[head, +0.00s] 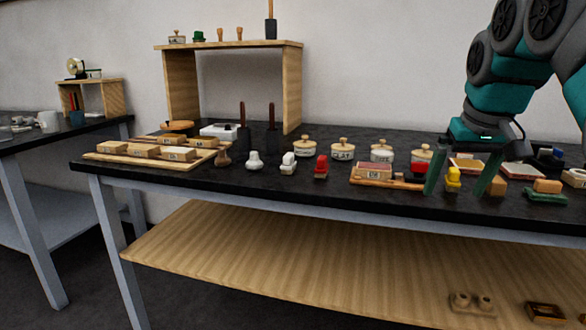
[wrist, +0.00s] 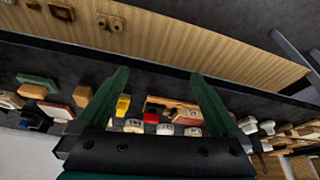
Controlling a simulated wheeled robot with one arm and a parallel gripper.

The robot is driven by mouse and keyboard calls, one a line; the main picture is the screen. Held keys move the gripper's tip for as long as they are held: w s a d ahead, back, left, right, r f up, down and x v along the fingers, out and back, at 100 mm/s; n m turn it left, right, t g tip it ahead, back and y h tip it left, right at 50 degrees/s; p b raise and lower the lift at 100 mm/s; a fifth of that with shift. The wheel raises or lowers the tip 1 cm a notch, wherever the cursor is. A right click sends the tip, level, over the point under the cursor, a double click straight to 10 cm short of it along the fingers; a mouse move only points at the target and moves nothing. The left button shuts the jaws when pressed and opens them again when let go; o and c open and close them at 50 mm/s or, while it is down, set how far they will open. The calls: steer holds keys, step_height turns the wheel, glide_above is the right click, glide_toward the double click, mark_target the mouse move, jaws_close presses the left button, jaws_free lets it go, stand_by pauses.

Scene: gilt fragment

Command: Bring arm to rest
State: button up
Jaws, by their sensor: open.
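My gripper (head: 461,177) hangs from my teal and grey arm at the right of the head view, pointing down over the front part of the black table (head: 225,193). Its two green fingers are spread apart. In the head view a yellow-topped piece (head: 453,178) shows between the fingers; I cannot tell the exact depth between them. In the wrist view my gripper (wrist: 158,85) is also open, and nothing is held between its fingers. The yellow piece (wrist: 123,104) shows beside the left finger there.
Lidded jars (head: 342,149), a red-topped piece (head: 321,167) and wooden blocks (head: 145,150) crowd the tabletop. A wooden shelf stand (head: 292,90) rises at the back. A lower wooden shelf (head: 270,250) runs beneath. Another table (head: 75,129) stands at the left.

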steer(key=s+a+f+n+g, duration=0.1)
steer(key=s+a+f, duration=0.4)
steer(key=f, duration=0.2)
steer(key=s+a+f+n+g, duration=0.1)
steer(key=s+a+f+g, duration=0.1)
steer(key=s+a+f, duration=0.4)
steer(key=s+a+f+m+g, duration=0.1)
steer(key=s+a+f+g, duration=0.1)
steer(key=s+f, duration=1.5)
steer(key=shift+s+f+g, duration=0.25)
steer(key=shift+s+g, duration=0.1)
steer(key=shift+g, duration=0.15)
